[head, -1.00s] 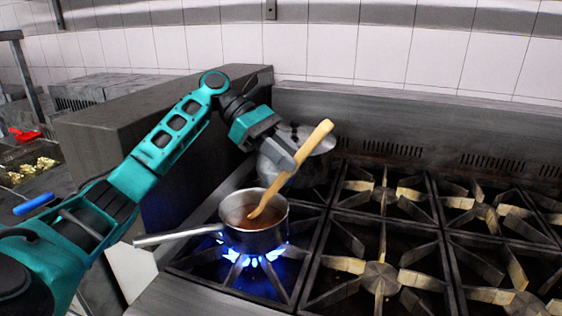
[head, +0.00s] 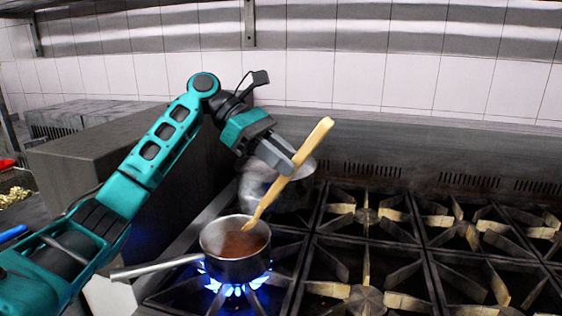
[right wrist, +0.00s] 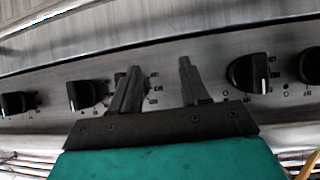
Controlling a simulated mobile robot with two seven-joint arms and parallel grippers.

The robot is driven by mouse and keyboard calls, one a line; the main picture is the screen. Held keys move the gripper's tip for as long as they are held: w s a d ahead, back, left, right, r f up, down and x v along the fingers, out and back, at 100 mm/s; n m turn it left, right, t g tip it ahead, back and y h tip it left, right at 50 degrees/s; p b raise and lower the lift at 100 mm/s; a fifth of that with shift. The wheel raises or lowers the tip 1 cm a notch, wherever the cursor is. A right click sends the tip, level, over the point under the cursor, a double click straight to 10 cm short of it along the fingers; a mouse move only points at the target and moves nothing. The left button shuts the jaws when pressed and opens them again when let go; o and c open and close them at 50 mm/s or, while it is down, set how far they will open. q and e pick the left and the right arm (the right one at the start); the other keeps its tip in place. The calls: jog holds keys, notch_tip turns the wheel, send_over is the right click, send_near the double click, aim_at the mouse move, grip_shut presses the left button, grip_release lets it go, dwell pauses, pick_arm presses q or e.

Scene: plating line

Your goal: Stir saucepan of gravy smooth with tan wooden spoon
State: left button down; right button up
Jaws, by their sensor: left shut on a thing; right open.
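The saucepan (head: 235,268) stands on a lit front burner in the head view, its handle pointing left. Brown gravy (head: 238,243) shows inside it. My left gripper (head: 291,164) is shut on the tan wooden spoon (head: 309,148) along its shaft. The spoon slants down to the left, and its lower end is at the pan's right inner side, by the gravy. I cannot tell how deep the tip is. My right gripper (right wrist: 157,88) is open and empty in the right wrist view, in front of the stove's knob panel.
A larger metal pot (head: 270,190) stands behind the saucepan, partly hidden by my left gripper. Blue flame (head: 232,288) burns under the saucepan. Empty burner grates (head: 368,215) lie to the right. Black knobs (right wrist: 250,73) line the stove front.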

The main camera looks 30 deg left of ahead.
dwell(0.4)
pick_arm(q)
jog(key=shift+r, duration=2)
